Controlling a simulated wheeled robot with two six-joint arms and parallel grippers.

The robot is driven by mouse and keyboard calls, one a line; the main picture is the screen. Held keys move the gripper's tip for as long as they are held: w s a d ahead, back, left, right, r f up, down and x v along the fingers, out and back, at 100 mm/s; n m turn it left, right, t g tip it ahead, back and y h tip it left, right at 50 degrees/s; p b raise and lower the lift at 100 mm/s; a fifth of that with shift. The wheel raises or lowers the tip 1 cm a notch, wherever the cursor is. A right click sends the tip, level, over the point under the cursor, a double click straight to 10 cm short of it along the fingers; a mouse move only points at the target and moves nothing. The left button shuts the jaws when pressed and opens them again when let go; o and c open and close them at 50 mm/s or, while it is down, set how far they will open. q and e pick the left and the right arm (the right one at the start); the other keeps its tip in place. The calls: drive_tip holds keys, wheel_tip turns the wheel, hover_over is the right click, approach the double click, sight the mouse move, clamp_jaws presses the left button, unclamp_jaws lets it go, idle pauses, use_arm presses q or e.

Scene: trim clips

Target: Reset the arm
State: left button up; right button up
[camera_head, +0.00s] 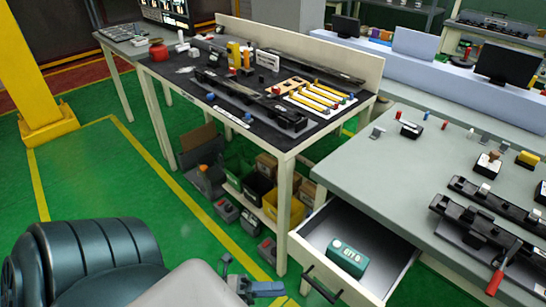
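My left gripper (252,274) is at the bottom centre, at the end of my pale arm link. Its two grey fingers look spread apart, with nothing between them. It is to the left of an open drawer (393,262) and apart from it. My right gripper is not in view. Several yellow strips (318,97) with small coloured ends lie on the dark-topped workbench (200,97). A long black fixture (250,103) lies beside them.
The open drawer holds a teal box (347,258) and juts from the grey table (385,165). That table carries black fixtures (478,228) and a red-handled tool (501,277). Bins (255,187) stand under the workbench. A yellow post (30,75) stands left; the green floor (95,170) is clear.

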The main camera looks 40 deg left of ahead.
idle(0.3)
use_arm(q)
drive_tip(key=w+a+f+n+t+y, duration=0.1)
drive_tip(key=w+a+f+n+y, duration=0.15)
drive_tip(key=f+n+y, duration=0.35)
drive_tip(key=w+a+f+n+t+y, duration=0.1)
drive_tip(key=a+f+n+y, duration=0.2)
drive_tip(key=f, duration=0.4)
drive_tip(key=s+a+f+n+g+y, duration=0.25)
drive_tip(key=f+n, duration=0.25)
drive_tip(key=f, duration=0.4)
drive_tip(key=s+a+f+n+g+y, duration=0.25)
drive_tip(key=a+f+n, duration=0.2)
drive_tip(key=f, duration=0.45)
drive_tip(key=s+d+f+n+g, duration=0.3)
drive_tip(key=s+f+n+g, duration=0.1)
drive_tip(key=s+f, duration=0.5)
drive_tip(key=s+d+f+n+g+y, duration=0.1)
drive_tip(key=s+d+f+n+g, duration=0.2)
drive_tip(key=s+f, duration=0.6)
drive_tip(key=s+n+g, duration=0.1)
drive_tip(key=n+g, duration=0.1)
drive_tip(key=n, duration=0.1)
drive_tip(key=shift+s+d, duration=0.2)
drive_tip(key=shift+s, duration=0.15)
